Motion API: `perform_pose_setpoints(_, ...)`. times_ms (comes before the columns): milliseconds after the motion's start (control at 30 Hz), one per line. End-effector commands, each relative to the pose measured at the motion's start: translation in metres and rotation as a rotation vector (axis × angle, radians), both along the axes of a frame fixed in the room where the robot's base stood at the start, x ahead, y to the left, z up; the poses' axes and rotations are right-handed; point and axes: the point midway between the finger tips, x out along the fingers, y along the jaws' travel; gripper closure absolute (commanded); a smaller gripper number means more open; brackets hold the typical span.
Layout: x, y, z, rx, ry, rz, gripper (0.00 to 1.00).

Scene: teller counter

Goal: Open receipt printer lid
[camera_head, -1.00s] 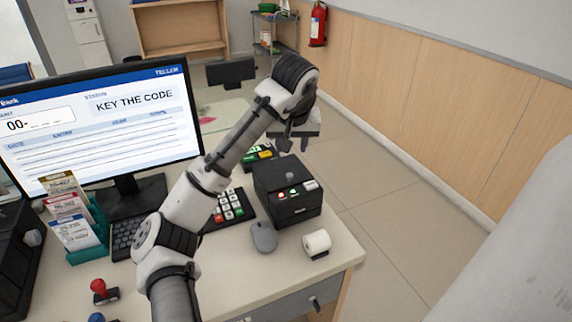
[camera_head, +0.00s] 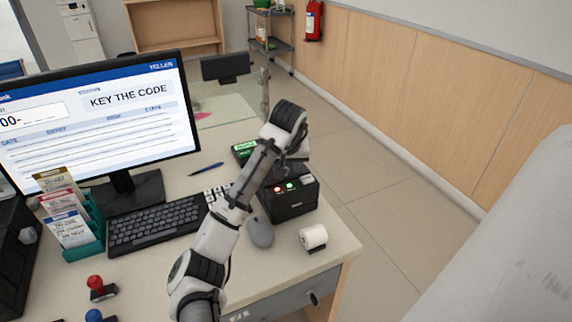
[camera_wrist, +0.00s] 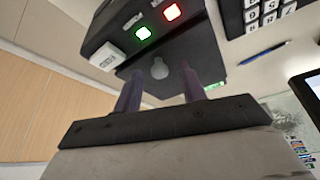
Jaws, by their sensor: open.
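The receipt printer (camera_head: 291,204) is a black box with a red and a green light on its front, near the counter's right edge. In the wrist view, its lid (camera_wrist: 190,40) looks shut and carries a pale round knob (camera_wrist: 160,68). My gripper (camera_wrist: 160,82) is open, with one finger on each side of the knob in that view. I cannot tell whether the fingers touch the lid. In the head view my wrist and forearm hide part of the lid and the knob, and the fingertips cannot be made out.
The keyboard (camera_head: 155,226), a blue pen (camera_head: 206,169) and the monitor (camera_head: 95,125) are farther left.

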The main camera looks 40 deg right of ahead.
Motion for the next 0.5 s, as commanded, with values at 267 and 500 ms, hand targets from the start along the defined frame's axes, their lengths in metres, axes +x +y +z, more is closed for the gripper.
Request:
perform_pose_setpoints(267, 0.0000, 0.0000, -0.0002, 0.000, 0.000, 0.000, 0.69)
perform_pose_setpoints(500, -0.0001, -0.0001, 0.0000, 0.000, 0.000, 0.000, 1.00)
